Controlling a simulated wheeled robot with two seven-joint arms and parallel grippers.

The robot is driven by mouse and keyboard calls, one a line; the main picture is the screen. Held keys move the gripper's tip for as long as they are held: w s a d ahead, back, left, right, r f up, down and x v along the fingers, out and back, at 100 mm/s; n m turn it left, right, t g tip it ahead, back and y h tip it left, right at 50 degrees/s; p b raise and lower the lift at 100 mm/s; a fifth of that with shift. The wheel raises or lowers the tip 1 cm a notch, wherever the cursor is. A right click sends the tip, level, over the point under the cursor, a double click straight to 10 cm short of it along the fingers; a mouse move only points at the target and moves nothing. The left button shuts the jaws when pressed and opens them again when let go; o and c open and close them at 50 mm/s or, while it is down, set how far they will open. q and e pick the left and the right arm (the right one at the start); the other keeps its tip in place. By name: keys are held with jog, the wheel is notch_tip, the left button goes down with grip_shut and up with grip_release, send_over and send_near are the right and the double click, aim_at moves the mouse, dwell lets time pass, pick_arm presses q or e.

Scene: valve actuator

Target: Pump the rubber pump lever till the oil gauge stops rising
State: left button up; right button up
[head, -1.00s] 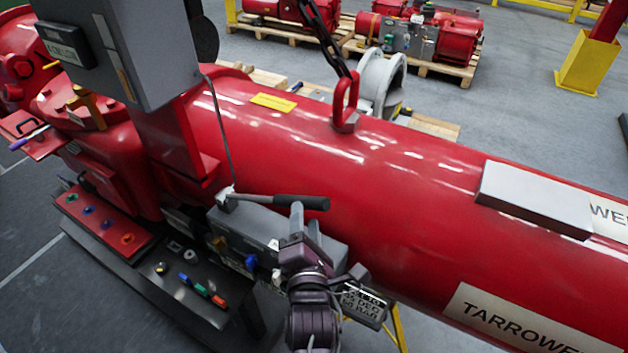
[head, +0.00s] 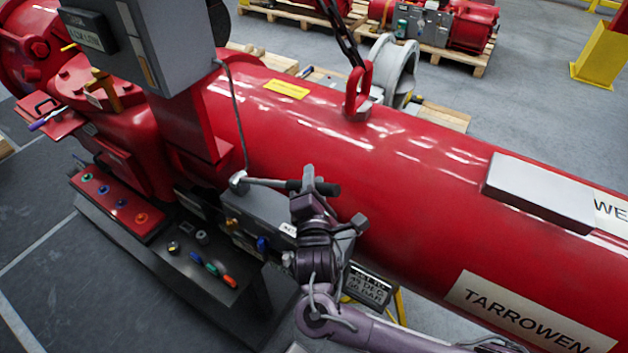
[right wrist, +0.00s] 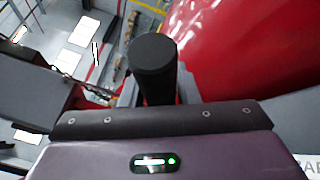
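The pump lever (head: 265,182) is a thin metal rod with a black rubber grip, pointing right from a pivot on the grey pump block (head: 265,215). It looks near level in the head view. My right gripper (head: 318,186) is at the grip's outer part, with its fingers on either side of it and seemingly closed on it. In the right wrist view the black grip's round end (right wrist: 153,55) sticks up between the fingers. A dark display box (head: 88,30) is on the grey cabinet; its text is too small to read surely. My left gripper is out of view.
The big red cylinder (head: 420,190) lies just behind the lever, with a red lifting eye (head: 358,90) and chain. A panel of coloured knobs (head: 115,205) and several coloured pieces on a dark ledge are left of my right arm. A small sign (head: 368,287) hangs close by.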

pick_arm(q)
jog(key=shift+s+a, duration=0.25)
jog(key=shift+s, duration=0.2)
pick_arm(e)
grip_shut()
jog(key=f+b, duration=0.1)
jog(key=f, duration=0.1)
jog(key=d+f+m+t+b, duration=0.1)
jog(key=f+b, duration=0.1)
jog(key=s+f+m+b, duration=0.1)
jog(key=f+b, duration=0.1)
jog(key=shift+s+d, duration=0.1)
jog(key=shift+d, duration=0.15)
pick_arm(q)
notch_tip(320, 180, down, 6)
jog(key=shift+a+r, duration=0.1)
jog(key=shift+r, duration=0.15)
pick_arm(e)
jog(key=shift+t, duration=0.3)
jog(key=shift+r, duration=0.1)
jog(key=shift+o, duration=2.3)
grip_release()
